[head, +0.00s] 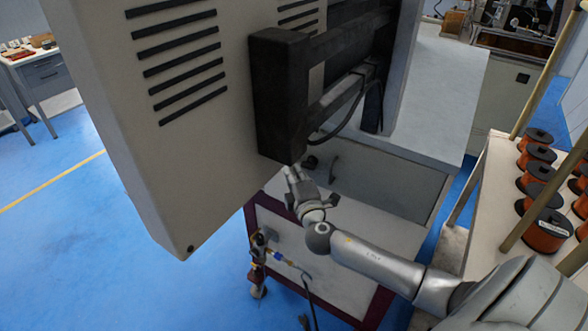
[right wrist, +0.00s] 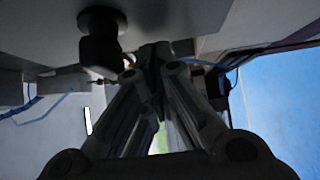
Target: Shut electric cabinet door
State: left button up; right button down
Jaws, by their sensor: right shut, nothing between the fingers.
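A large pale grey vented housing (head: 165,125) fills the upper left and middle of the head view, with a dark bracket (head: 280,95) on its right side. Below it stands a grey machine body (head: 385,185) with a small dark handle (head: 333,168). I cannot tell for sure which panel is the electric cabinet door or how far it stands open. My right gripper (head: 294,174) is shut and empty, just under the bracket, close to the machine body. In the right wrist view its fingers (right wrist: 155,55) meet near a black knob (right wrist: 101,40); contact is unclear. My left gripper is out of view.
A rack (head: 495,170) with several orange-brown spools stands at the right, close to my right arm. A valve with a hose (head: 258,262) sits below the gripper. Blue floor (head: 110,260) is open at the left, with a workbench (head: 40,75) beyond.

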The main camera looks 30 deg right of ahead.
dwell(0.3)
jog(key=d, duration=0.1)
jog(key=w+d+h, duration=0.1)
jog(key=d+m+b, duration=0.1)
jog(key=shift+w+r+g+h, duration=0.25)
jog(key=shift+w+g+h, duration=0.05)
jog(key=shift+w+h, duration=0.1)
